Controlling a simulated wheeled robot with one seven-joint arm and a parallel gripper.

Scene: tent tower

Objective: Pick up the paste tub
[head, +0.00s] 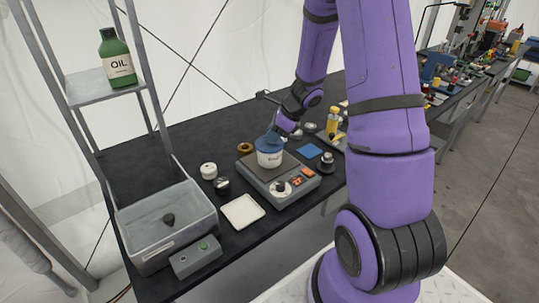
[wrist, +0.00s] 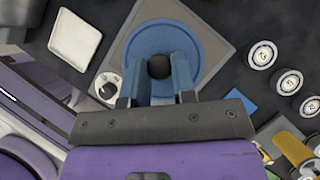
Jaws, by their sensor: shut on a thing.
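The paste tub (head: 269,159) is a white tub with a blue lid, upright over the plate of a grey scale (head: 287,189) in the head view. In the wrist view its round blue lid (wrist: 137,44) has a dark knob in the middle. My gripper (head: 268,141) is above the tub, pointing down. In the wrist view its blue fingers (wrist: 159,72) are shut on the knob from both sides. The tub's base looks to be at the plate; I cannot tell whether it touches. The label is partly seen.
A white square dish (head: 242,211) and small jars (head: 208,171) are left of the scale. A blue square (head: 309,151) and metal weights (head: 327,160) are to its right. A grey basin (head: 168,222) and a shelf with a green oil bottle (head: 117,60) stand at the left.

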